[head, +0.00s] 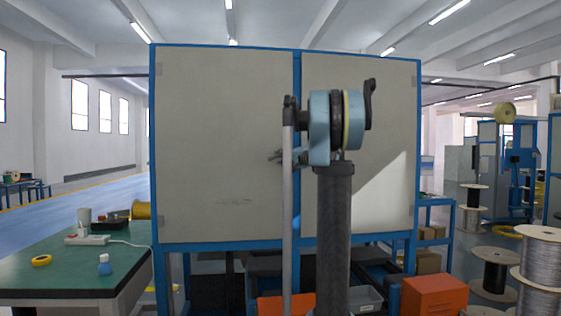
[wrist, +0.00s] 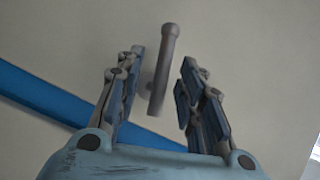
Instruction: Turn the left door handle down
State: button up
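A grey bar-shaped handle (wrist: 163,70) with a rounded end stands out from a pale door panel in the wrist view. My gripper (wrist: 164,72) is open, with one finger on each side of the handle and a gap to each. The frames do not clearly show which door this handle is on. In the head view, the left door (head: 222,140) and right door (head: 385,130) of a blue-framed cabinet are closed. A small dark handle-like part (head: 273,157) shows beside my arm on the left door.
A blue frame strip (wrist: 45,95) crosses the wrist view on the left. A green table (head: 60,270) with small items stands at the lower left. An orange box (head: 433,295) and cable spools (head: 540,255) are at the lower right.

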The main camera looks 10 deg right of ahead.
jog(key=shift+w+a, duration=0.35)
jog(key=shift+w, duration=0.2)
